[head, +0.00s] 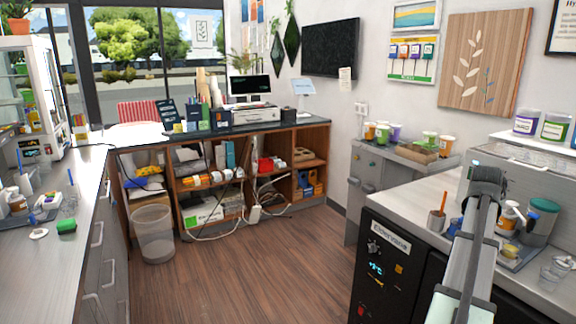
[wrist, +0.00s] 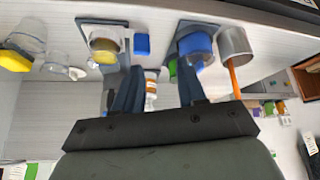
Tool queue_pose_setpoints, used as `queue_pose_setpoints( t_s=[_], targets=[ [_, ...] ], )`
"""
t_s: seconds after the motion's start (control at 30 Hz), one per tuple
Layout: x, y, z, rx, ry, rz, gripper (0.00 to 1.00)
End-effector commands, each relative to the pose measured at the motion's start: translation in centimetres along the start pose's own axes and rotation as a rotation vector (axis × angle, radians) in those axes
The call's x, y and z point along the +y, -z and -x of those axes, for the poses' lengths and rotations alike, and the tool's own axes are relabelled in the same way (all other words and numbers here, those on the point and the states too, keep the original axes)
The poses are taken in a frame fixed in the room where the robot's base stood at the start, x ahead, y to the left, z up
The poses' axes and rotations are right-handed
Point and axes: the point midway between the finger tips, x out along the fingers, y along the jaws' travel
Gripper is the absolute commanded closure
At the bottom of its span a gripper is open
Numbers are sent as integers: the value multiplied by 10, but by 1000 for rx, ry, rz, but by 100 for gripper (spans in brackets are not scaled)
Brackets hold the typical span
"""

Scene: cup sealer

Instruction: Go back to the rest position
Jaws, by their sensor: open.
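My gripper (wrist: 160,68) shows in the wrist view with its two dark blue fingers spread apart. Nothing is held between them. In the head view my arm rises from the lower right over the right-hand counter (head: 415,200); the fingers cannot be made out there. A metal cup (head: 437,221) with an orange stick stands on that counter, left of my arm. In the wrist view the cup (wrist: 234,42) lies beyond and right of the fingers. A white bottle with an orange label (wrist: 150,88) shows behind the gap between the fingers.
A green-lidded container (head: 540,222), an orange-topped bottle (head: 508,218) and clear glasses (head: 553,272) stand close right of my arm. A black-fronted unit (head: 385,268) is below the counter. The wooden floor (head: 240,260) in the middle is clear, with a bin (head: 153,235) at left.

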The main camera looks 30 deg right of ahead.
Motion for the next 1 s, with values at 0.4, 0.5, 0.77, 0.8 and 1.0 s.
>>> queue_pose_setpoints(
  t_s=[0.4, 0.5, 0.77, 0.8, 1.0],
  targets=[
    [-64, -116, -102, -114, 67, 130, 60],
    [-85, -149, -124, -150, 86, 165, 60],
    [-138, -241, -170, -249, 127, 257, 60],
    [-146, -256, -176, -265, 133, 272, 60],
    [-180, -334, -200, -350, 157, 345, 60]
  ],
)
